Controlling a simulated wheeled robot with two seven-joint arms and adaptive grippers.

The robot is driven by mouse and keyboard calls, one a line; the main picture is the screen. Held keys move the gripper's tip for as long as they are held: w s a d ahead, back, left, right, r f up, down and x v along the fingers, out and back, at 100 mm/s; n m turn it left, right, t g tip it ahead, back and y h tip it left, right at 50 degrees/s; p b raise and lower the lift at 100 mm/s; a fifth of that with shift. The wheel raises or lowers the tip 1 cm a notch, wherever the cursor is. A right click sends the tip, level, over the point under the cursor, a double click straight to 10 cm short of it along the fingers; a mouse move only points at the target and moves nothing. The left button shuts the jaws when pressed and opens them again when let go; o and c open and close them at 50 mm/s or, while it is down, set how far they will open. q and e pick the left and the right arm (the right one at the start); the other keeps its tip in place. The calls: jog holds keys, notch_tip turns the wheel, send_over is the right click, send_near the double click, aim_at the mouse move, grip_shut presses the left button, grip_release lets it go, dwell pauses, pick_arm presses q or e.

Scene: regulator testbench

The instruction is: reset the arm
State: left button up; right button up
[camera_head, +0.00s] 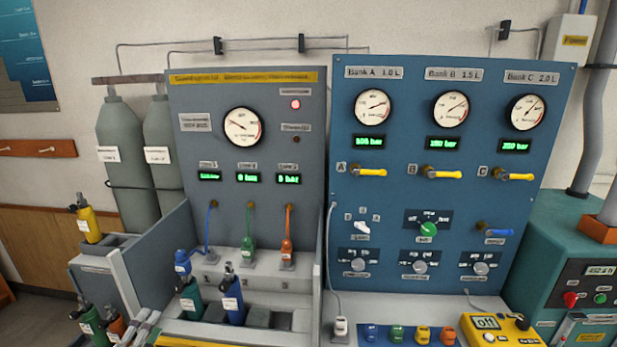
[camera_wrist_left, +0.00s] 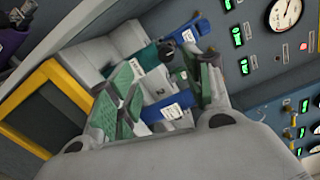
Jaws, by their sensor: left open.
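My left gripper (camera_head: 145,326) shows only in part as pale grey pieces at the lower left of the head view, near the front of the bench. In the left wrist view its fingers (camera_wrist_left: 165,82) with green pads are spread apart. Nothing is clearly held between them. Beyond and between the fingers, a dark blue cylinder (camera_wrist_left: 168,107) and a teal cylinder (camera_wrist_left: 146,57) stand in a grey rack. In the head view this dark blue cylinder (camera_head: 232,302) and teal cylinder (camera_head: 189,300) stand right of my gripper. My right gripper is not in view.
A grey panel (camera_head: 215,120) and a blue panel (camera_head: 390,200) with gauges and valves rise behind the bench. A blue connector (camera_head: 183,262) sits on the bench ledge. Green (camera_head: 88,320) and yellow (camera_head: 90,225) cylinders stand at left. A yellow meter (camera_head: 497,328) lies at the front right.

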pick_arm(q)
jog(key=s+a+f+n+g+y, duration=0.25)
jog(key=a+f+n, duration=0.2)
jog(key=f, duration=0.55)
jog(key=s+a+f+n+g+y, duration=0.1)
jog(key=s+a+f+n+g, duration=0.25)
jog(key=f, duration=0.75)
jog(key=s+a+f+n+g, duration=0.15)
jog(key=s+f+n, duration=0.25)
jog(key=s+f, duration=0.55)
jog(key=s+f+n+g, duration=0.3)
jog(key=s+f, duration=0.3)
jog(key=f, duration=0.6)
jog(key=s+d+f+n+g, duration=0.1)
jog(key=s+d+f+g, duration=0.1)
jog(key=s+d+f, duration=0.5)
jog(key=s+d+f+n+g+h, duration=0.15)
jog(key=s+f, duration=0.35)
jog(key=s, duration=0.6)
jog(key=s+d+f+n+g, duration=0.1)
jog(key=s+d+f+g, duration=0.25)
jog(key=s+f, duration=0.4)
jog(key=s+d, duration=0.4)
jog(key=d, duration=0.2)
jog(key=w+d+h, duration=0.1)
jog(key=w+d, duration=0.4)
jog(key=w, duration=0.1)
jog(key=shift+w+f+t, duration=0.2)
jog(key=shift+w+t, duration=0.15)
jog(key=shift+w, duration=0.05)
